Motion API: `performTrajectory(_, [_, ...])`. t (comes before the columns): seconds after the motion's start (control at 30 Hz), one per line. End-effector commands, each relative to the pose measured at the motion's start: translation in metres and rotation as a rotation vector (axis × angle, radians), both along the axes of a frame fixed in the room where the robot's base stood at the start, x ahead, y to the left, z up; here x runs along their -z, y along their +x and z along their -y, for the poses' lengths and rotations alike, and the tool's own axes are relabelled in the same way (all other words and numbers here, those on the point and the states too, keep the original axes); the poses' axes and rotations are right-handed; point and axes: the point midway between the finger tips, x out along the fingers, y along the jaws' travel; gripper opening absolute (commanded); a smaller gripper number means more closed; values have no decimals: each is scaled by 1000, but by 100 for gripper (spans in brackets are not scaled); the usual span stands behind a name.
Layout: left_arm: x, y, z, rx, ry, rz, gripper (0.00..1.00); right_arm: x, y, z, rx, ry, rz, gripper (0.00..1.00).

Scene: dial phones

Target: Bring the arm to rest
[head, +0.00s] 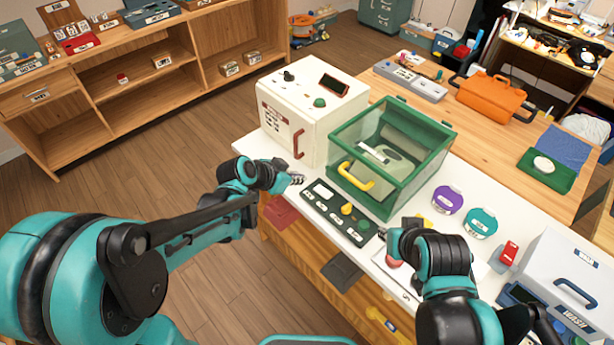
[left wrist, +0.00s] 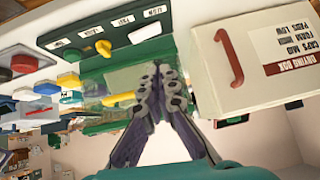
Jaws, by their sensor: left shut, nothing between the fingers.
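My left gripper (head: 297,179) is over the near left edge of the white table, in front of the cream box and left of the control panel. In the left wrist view its fingertips (left wrist: 161,76) are together with nothing between them. My right arm reaches over the table at the lower right, bent downward. Its gripper is mostly hidden behind its own wrist, so I cannot see its fingers clearly.
A cream drying box (head: 312,115) stands near the left gripper. A green-framed clear case (head: 390,160) with a yellow handle is beside it. A dark control panel (head: 335,212) lies in front. Purple (head: 447,199) and teal (head: 481,222) round lids lie right. Floor at left is clear.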

Motion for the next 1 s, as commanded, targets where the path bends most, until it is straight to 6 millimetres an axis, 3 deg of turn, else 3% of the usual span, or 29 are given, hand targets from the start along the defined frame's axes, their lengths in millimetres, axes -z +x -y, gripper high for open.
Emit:
performTrajectory(0.73, [-8,-8,-7,-18,2,-9,0,-1,0,0,0,0,0,25])
performTrajectory(0.87, [-22,-29,-22,-103,9,-49,0,-1,0,0,0,0,0,25])
performTrajectory(1.0, [-40,-69,-50,-264,18,-108,0,1,0,0,0,0,0,25])
